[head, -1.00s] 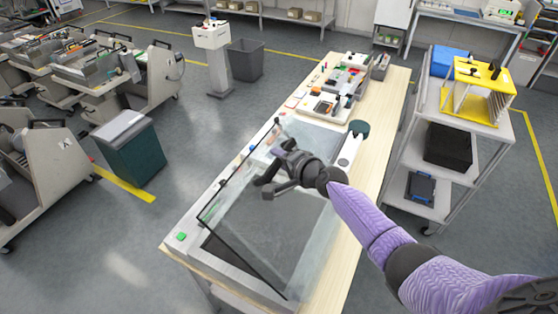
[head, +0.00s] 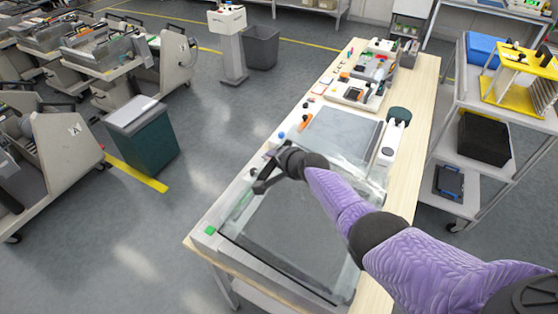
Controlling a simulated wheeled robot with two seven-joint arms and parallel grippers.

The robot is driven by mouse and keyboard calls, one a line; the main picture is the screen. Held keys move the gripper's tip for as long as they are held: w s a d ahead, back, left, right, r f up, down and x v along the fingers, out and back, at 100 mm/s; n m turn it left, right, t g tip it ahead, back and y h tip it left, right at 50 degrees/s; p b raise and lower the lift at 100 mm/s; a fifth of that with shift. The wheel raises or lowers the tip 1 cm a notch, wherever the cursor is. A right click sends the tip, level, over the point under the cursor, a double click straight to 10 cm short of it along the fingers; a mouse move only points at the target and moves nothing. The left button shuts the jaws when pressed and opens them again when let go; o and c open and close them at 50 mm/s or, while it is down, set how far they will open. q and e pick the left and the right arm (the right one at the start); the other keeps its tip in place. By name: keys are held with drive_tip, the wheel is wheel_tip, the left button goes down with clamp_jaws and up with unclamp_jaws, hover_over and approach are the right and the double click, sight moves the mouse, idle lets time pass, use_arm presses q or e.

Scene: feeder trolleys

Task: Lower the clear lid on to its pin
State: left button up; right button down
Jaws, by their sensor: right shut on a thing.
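The clear lid (head: 300,235) lies low over the long flat unit on the wooden-topped bench, close to level. Its dark near edge shows along the front of the unit. My right gripper (head: 258,187) is at the lid's left edge, shut on the lid, with its arm reaching across the lid from the lower right. The gripper and arm hide part of the lid's far end. I cannot make out the pin, or whether the lid touches it. My left gripper is not in view.
A shelf trolley (head: 480,118) stands to the right. A dark green bin (head: 143,140) stands on the open floor left.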

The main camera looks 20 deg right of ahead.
drive_tip(key=shift+w, duration=0.1)
idle(0.3)
drive_tip(key=shift+c, duration=2.2)
unclamp_jaws()
drive_tip(key=p+v, duration=0.8)
drive_tip(key=v, duration=0.2)
drive_tip(key=shift+a, duration=0.1)
